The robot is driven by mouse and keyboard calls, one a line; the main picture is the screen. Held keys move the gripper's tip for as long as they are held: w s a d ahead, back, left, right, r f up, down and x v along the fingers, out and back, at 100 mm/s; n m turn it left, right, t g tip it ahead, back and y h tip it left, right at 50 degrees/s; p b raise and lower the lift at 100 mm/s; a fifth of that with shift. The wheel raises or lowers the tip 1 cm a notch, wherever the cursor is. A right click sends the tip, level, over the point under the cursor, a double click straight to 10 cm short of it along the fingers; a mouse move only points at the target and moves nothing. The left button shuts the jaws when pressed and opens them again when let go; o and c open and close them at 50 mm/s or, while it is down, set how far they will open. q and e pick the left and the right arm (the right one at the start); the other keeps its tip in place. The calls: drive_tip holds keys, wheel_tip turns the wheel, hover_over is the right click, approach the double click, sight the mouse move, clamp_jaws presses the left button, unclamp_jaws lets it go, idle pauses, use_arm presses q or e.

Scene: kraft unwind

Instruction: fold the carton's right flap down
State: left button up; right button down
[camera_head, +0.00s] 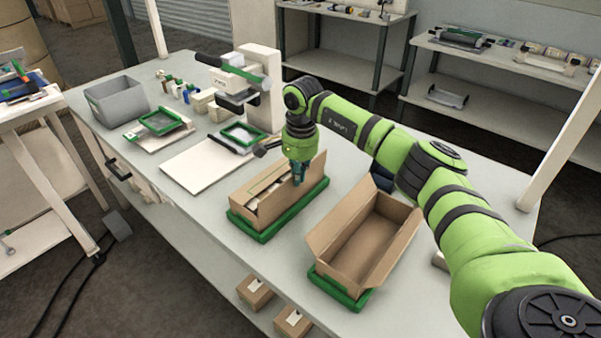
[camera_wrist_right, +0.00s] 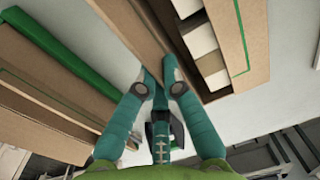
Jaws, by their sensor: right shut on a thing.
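The filled brown carton (camera_head: 262,205) stands on a green tray (camera_head: 250,236) near the middle of the table. Pale items show inside it. My right gripper (camera_head: 299,180) reaches down at the carton's right side. In the right wrist view, the gripper's teal fingers (camera_wrist_right: 160,80) are closed together on the edge of a cardboard panel, the right flap (camera_wrist_right: 130,25). The carton's inside with pale blocks (camera_wrist_right: 205,45) lies to the right of that panel. The flap's full angle is hidden by the gripper in the head view. My left gripper is not in view.
A second, open and empty carton (camera_head: 368,245) stands on another green tray (camera_head: 338,291), close on the right. A grey bin (camera_head: 118,101), a white board (camera_head: 205,164) and a white machine (camera_head: 258,85) stand farther left and back. My right arm spans the table's right side.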

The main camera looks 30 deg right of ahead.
drive_tip(key=shift+w+g, duration=0.2)
drive_tip(key=shift+g, duration=0.1)
idle(0.4)
drive_tip(key=c, duration=1.4)
unclamp_jaws()
drive_tip(key=shift+o, duration=0.2)
wheel_tip(320, 180, up, 12)
drive_tip(key=shift+a, duration=0.15)
